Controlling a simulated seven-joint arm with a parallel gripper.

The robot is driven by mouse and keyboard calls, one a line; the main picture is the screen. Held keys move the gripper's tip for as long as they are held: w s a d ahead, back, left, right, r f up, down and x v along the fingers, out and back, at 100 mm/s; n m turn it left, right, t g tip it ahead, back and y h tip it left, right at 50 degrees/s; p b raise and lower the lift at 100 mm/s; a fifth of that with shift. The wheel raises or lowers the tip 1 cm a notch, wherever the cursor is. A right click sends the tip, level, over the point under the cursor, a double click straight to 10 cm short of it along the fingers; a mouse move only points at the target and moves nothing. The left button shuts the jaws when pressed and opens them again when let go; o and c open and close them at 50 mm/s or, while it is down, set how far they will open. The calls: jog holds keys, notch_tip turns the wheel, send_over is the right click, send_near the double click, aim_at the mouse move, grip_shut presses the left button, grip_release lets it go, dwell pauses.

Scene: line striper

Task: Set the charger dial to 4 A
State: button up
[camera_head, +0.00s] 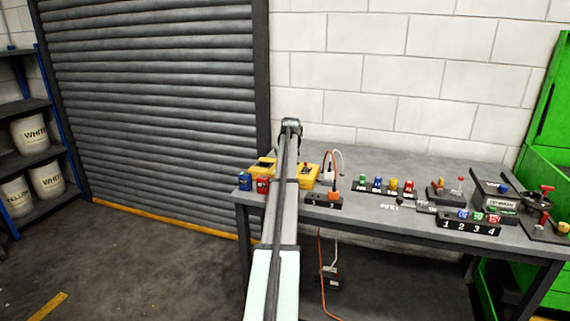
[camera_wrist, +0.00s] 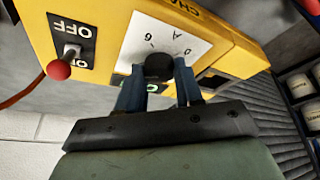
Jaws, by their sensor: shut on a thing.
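The charger (camera_wrist: 110,22) is a yellow box that fills the top of the wrist view. Its white scale plate (camera_wrist: 190,45) shows a 6 and an A. The black dial knob (camera_wrist: 158,66) sits on this plate, between the two fingers of my gripper (camera_wrist: 158,78), which is shut on it. The dial's pointer is hidden, so its setting cannot be read. A red-tipped toggle switch (camera_wrist: 59,69) stands beside OFF lettering. In the head view, yellow casing (camera_head: 308,174) shows beside my arm, which hides the gripper and dial there.
The grey workbench (camera_head: 350,150) also carries a blue can (camera_head: 245,181), a red can (camera_head: 262,185), a black box with an orange plug (camera_head: 333,184), a row of coloured knobs (camera_head: 386,186) and a numbered rack (camera_head: 470,225). A roller shutter (camera_head: 150,90) stands behind on the left.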

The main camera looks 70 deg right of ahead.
jog(key=shift+d+n+t+y, duration=0.1)
jog(key=shift+n+t+y, duration=0.4)
jog(key=shift+n, duration=1.1)
jog(key=o, duration=1)
jog(key=shift+o, duration=0.2)
jog(key=shift+s+r, duration=0.1)
jog(key=v, duration=1.3)
jog(key=shift+r, duration=0.25)
jog(key=shift+s, duration=0.1)
